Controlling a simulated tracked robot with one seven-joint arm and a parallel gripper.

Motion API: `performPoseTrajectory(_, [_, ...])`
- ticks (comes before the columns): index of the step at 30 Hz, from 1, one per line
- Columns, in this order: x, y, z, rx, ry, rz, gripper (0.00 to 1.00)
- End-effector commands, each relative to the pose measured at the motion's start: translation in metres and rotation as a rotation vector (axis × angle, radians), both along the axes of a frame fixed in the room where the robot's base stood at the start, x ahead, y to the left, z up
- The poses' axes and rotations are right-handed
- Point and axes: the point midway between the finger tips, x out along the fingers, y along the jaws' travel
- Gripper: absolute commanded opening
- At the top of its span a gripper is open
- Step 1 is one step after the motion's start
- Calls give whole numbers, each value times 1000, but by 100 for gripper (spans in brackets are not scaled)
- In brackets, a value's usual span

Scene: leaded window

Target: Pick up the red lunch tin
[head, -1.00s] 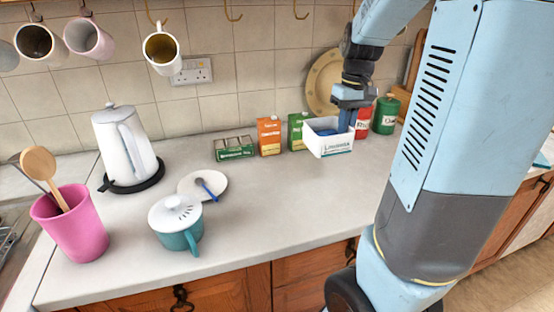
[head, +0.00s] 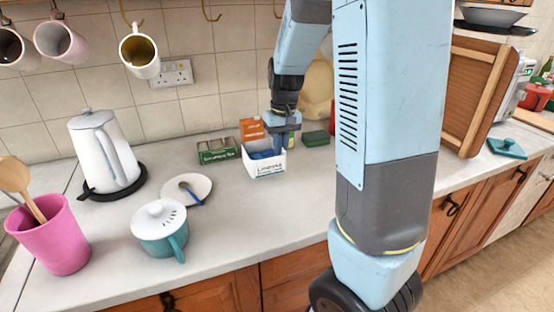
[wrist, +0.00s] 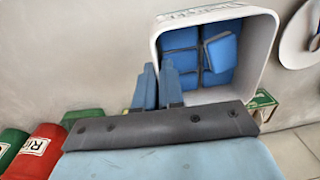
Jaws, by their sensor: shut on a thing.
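I cannot make out a red lunch tin in either view. My gripper (head: 283,140) reaches down to an open white box (head: 268,169) on the counter. The box holds several blue packets, which also show in the wrist view (wrist: 197,55). In the wrist view my gripper (wrist: 159,88) has its two blue fingers at the box's near wall and is shut on that wall. I cannot tell whether the box's base touches the counter. A red canister (wrist: 35,150) marked "Ri" stands at the lower left of the wrist view, apart from the fingers.
A plate (head: 187,189), teal pot (head: 162,236), kettle (head: 104,152) and pink tub (head: 52,240) are to the left.

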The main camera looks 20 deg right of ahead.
Motion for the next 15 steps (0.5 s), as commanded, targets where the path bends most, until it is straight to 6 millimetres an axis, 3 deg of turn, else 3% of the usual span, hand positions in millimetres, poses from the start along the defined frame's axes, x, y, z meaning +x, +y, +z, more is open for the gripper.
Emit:
performPoseTrajectory(8, [5,10,-13,-1,1,2,0])
performPoseTrajectory(15, [6,11,-43,0,2,-1,0])
